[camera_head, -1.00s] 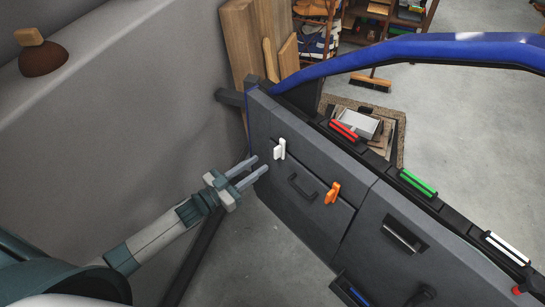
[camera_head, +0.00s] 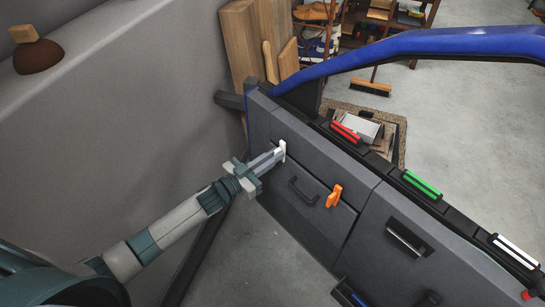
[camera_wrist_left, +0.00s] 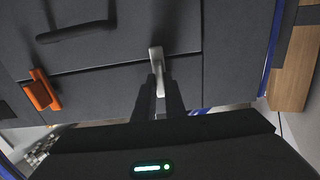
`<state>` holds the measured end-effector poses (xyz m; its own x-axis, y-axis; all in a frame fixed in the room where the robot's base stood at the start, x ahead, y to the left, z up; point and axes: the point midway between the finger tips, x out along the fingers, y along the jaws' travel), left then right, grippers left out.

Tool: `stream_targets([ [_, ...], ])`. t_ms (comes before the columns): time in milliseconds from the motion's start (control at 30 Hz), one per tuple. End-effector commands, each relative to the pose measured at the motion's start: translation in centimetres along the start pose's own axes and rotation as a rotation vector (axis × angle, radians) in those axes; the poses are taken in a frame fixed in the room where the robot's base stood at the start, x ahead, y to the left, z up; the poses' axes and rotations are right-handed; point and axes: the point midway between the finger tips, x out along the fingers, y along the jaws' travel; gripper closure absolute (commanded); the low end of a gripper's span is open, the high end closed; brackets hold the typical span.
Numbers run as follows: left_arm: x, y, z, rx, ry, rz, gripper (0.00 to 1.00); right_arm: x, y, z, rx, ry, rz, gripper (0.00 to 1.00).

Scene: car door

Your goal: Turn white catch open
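The white catch (camera_head: 282,148) is on the upper left part of the grey door panel (camera_head: 310,160). In the left wrist view the catch (camera_wrist_left: 156,58) shows as a pale lever between my fingertips. My left gripper (camera_head: 272,158) is at the catch, its fingers close together on either side of it; in the left wrist view the gripper (camera_wrist_left: 160,88) looks shut on the catch's lower part. The fingers partly hide the catch. My right gripper is not in view.
An orange catch (camera_head: 334,195) and a black pull handle (camera_head: 303,191) are right of the white catch. Red (camera_head: 345,131) and green (camera_head: 420,184) bars lie along the door's top edge. A grey wall (camera_head: 120,130) stands at left.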

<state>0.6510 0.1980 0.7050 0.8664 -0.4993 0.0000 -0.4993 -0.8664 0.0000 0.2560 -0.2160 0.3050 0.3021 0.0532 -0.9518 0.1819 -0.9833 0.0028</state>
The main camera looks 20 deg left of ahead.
Motion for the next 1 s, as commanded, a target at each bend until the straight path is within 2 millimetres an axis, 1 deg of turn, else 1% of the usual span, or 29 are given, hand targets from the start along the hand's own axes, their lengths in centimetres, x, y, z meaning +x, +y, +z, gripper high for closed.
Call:
stream_targets([
  [367, -0.03, 0.01, 0.01, 0.011, 0.0, 0.0, 1.0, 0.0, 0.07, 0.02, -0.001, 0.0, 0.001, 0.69],
  [567, -0.03, 0.05, 0.02, 0.064, 0.0, 0.0, 1.0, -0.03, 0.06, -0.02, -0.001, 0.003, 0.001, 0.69],
  [767, -0.04, 0.13, 0.05, 0.175, -0.001, 0.0, 1.0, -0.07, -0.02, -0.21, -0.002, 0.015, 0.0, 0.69],
  [1000, -0.06, 0.2, 0.11, 0.374, -0.001, 0.0, 1.0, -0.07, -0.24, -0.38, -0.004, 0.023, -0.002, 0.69],
])
